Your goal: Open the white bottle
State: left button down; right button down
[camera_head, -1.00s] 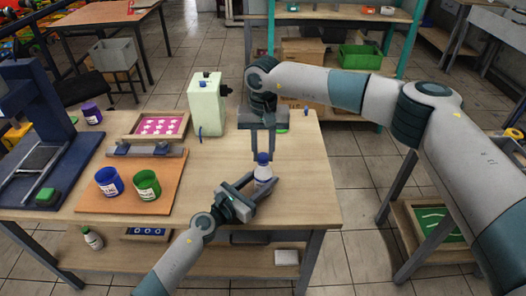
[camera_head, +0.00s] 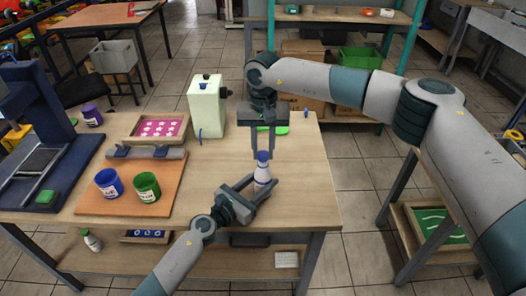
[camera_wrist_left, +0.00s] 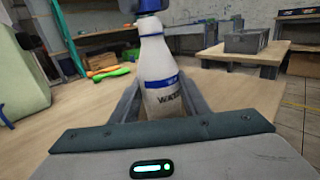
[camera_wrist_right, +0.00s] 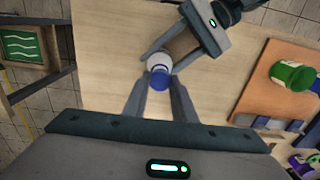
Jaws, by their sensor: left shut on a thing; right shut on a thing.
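The white bottle (camera_head: 263,174) stands upright near the right part of the wooden table, with a blue cap (camera_head: 263,156) on top. My left gripper (camera_head: 260,186) is shut on its body from the left. The left wrist view shows the bottle (camera_wrist_left: 160,75) between the fingers, with a blue band and partly hidden lettering. My right gripper (camera_head: 263,153) comes from above and is shut on the cap. The right wrist view shows the blue cap (camera_wrist_right: 159,78) between its fingertips, with the white body partly visible behind. I cannot tell whether the cap is loose.
An orange-brown board (camera_head: 125,190) with a blue jar (camera_head: 109,183) and a green jar (camera_head: 146,187) lies to the left. A pale green box-shaped machine (camera_head: 205,107) and a pink-patterned frame (camera_head: 158,127) stand behind. The table between board and bottle is clear.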

aim_at(263, 154)
jog(key=shift+r, duration=0.4)
jog(key=shift+r, duration=1.95)
pick_arm(q)
jog(key=c, duration=0.9)
grip_release()
jog(key=shift+c, duration=0.2)
jog(key=b+v, duration=0.1)
jog(key=v, duration=1.1)
pick_arm(e)
jog(key=shift+f, duration=0.5)
